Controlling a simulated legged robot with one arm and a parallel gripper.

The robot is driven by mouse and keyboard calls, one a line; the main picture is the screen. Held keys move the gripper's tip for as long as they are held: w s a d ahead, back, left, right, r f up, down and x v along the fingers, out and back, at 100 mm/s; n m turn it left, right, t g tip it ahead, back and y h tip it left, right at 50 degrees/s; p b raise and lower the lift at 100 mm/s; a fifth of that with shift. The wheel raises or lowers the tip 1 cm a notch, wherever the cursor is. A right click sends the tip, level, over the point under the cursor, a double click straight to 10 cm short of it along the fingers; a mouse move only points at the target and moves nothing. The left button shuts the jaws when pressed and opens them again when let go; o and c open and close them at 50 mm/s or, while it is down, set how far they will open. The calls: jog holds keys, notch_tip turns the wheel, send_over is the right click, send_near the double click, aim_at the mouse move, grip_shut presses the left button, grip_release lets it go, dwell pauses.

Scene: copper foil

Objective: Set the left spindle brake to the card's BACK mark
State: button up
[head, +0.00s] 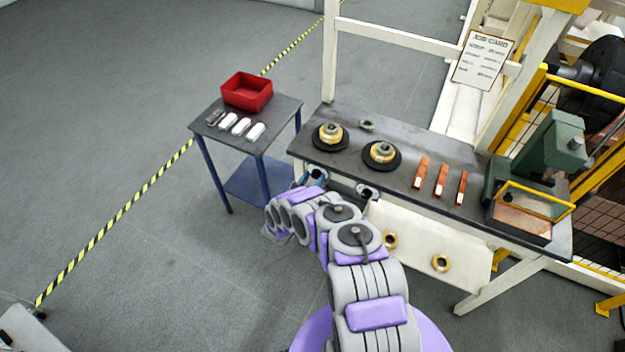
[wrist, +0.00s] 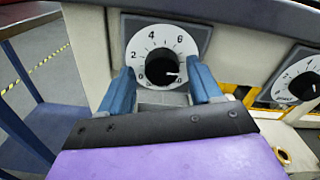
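The left brake dial is a white numbered face (wrist: 150,43) with a black knob (wrist: 158,70) at its centre, on the bench's front. The knob's white pointer points right, slightly downward; numbers 2, 4 and 6 are readable, while those at lower right are hidden or unclear. My gripper (wrist: 163,88) is open, its blue fingers either side of the knob, with gaps showing. In the head view my gripper (head: 314,181) is at the bench's left front. The card (head: 483,57) hangs on the frame above the bench; its lines are too small to read.
A second dial (wrist: 300,84) sits to the right. The bench (head: 400,183) carries two spindles (head: 330,134) (head: 381,153), copper strips (head: 441,180) and a green machine (head: 550,150). A side table (head: 262,142) with a red bin (head: 247,91) stands left; floor beyond is clear.

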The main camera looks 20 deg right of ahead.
jog(key=shift+r, duration=0.1)
jog(key=v, duration=1.7)
jog(key=shift+a, duration=0.2)
jog(key=shift+s, duration=0.1)
